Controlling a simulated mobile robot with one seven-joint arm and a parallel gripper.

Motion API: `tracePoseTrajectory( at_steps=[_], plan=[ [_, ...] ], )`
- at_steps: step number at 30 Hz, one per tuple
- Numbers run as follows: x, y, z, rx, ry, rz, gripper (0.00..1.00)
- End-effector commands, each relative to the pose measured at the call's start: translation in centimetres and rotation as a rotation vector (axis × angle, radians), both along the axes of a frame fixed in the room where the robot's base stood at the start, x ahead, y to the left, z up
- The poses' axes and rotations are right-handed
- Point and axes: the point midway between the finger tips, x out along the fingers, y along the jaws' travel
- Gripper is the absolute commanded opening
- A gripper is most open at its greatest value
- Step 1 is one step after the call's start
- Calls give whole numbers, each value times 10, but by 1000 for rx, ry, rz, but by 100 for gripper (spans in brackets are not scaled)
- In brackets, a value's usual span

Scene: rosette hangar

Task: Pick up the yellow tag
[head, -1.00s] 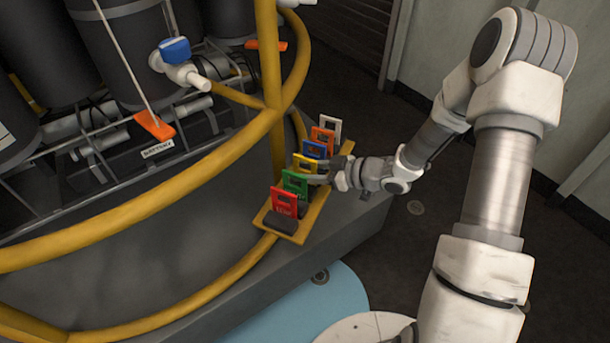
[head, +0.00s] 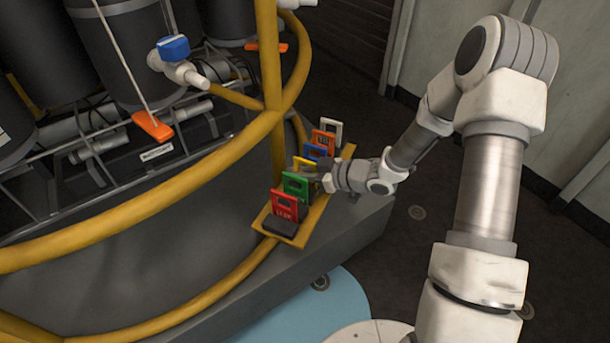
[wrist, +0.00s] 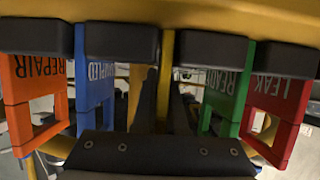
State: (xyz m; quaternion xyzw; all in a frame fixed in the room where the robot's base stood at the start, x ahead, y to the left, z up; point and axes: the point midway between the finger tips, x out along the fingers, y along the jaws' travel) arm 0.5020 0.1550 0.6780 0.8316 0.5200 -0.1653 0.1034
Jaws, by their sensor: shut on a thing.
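The yellow tag (head: 303,164) stands in the rack between the blue tag (head: 315,151) and the green tag (head: 295,186). My gripper (head: 311,175) reaches in from the right and is shut on the yellow tag, partly covering it. The tag looks still seated in the rack. In the wrist view, a thin yellow upright (wrist: 167,65) shows in the middle, between dark finger parts, so its face and the exact grip are hard to see there.
The yellow rack (head: 282,229) also holds a red tag (head: 284,206), an orange tag (head: 323,140) and a white tag (head: 332,130). Neighbouring tags stand close on both sides. Yellow rails (head: 200,167) curve to the left. Open floor lies right.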

Motion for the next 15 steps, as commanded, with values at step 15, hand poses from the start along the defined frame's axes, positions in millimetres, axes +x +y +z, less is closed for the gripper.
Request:
tracePoseTrajectory(
  at_steps=[15],
  plan=[
    [0,0,35,-1,-3,0,0]
  ],
)
